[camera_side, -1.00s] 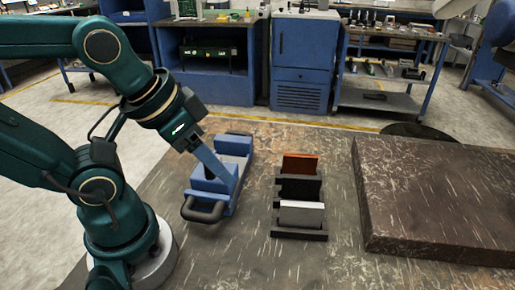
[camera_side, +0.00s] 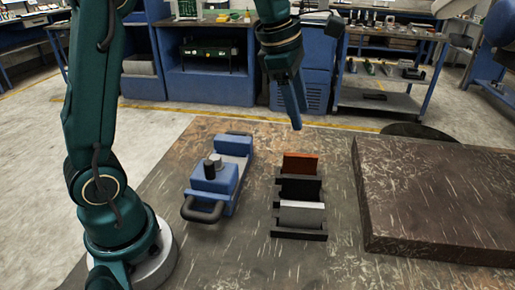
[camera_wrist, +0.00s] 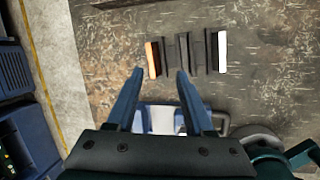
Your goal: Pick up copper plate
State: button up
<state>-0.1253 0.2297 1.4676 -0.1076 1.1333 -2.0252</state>
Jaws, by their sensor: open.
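The copper plate (camera_side: 300,164) is orange-brown and stands upright in the far slot of a black rack (camera_side: 299,234). It also shows in the wrist view (camera_wrist: 152,60) as a thin orange strip at the rack's left end. My gripper (camera_side: 299,122) hangs in the air above and beyond the plate in the side view, apart from it. In the wrist view my two blue fingers (camera_wrist: 160,74) are spread and empty, with the plate seen beyond them. A black plate (camera_side: 299,188) and a silver plate (camera_side: 301,216) stand in the same rack.
A blue and white device (camera_side: 214,178) with a black handle sits left of the rack. A large dark stone slab (camera_side: 435,195) lies to the right. Bare table shows between them and in front of the rack. Blue cabinets stand behind.

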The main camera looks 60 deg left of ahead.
aim_at(301, 154)
jog(key=w+a+f+n, duration=0.1)
jog(key=f, duration=0.2)
jog(key=w+a+f+n+g, duration=0.1)
jog(key=f, duration=0.3)
jog(key=w+a+f+n+g, duration=0.1)
jog(key=w+f, duration=0.1)
jog(key=f, duration=0.1)
jog(key=shift+f+h, duration=0.2)
jog(key=shift+h, duration=0.1)
jog(key=shift+w+d+f, duration=0.1)
jog(key=shift+w+f, duration=0.05)
jog(key=shift+f, duration=1.05)
jog(key=shift+w+d+f, duration=0.1)
jog(key=shift+w+f, duration=0.05)
jog(key=shift+f, duration=1.05)
jog(key=shift+c, duration=0.3)
grip_shut()
jog(key=shift+w+r, duration=0.1)
